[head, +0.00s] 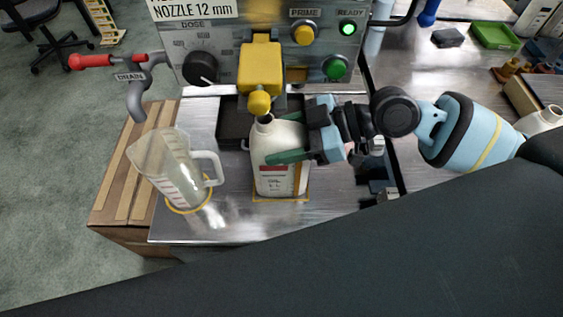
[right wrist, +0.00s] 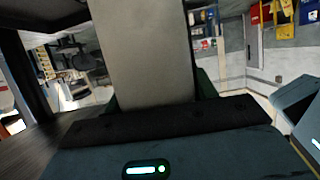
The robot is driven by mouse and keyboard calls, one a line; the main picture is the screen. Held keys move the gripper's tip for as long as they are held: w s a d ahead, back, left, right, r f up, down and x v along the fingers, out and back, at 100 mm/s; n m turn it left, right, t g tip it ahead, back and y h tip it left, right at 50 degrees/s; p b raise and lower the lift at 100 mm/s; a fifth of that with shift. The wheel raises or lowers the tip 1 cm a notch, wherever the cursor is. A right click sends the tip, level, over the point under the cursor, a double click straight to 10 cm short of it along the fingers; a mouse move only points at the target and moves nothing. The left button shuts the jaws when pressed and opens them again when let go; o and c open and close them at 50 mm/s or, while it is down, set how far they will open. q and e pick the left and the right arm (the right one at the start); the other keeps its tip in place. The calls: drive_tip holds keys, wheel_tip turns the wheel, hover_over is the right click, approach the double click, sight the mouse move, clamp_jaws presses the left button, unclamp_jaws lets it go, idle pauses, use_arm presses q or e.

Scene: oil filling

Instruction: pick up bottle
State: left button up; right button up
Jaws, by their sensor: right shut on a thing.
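The bottle (head: 268,178) is an off-white jug with a red and white label. It stands upright on the metal bench, on a yellow-outlined spot, with its neck just below the yellow nozzle (head: 259,102). My right gripper (head: 280,140) reaches in from the right and is shut on the bottle, with a green finger across its front. In the right wrist view the bottle's pale side (right wrist: 145,55) fills the space between the fingers. The bottle's far side is hidden. My left gripper is not in view.
The machine panel (head: 290,45) is close behind the bottle. A cardboard box (head: 112,190) is at the bench's left. Bare bench lies in front.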

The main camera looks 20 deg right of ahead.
clamp_jaws()
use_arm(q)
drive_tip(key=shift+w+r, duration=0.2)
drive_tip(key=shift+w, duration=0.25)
use_arm(e)
drive_tip(key=shift+r, duration=0.1)
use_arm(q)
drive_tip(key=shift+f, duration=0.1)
use_arm(e)
drive_tip(key=shift+w, duration=0.1)
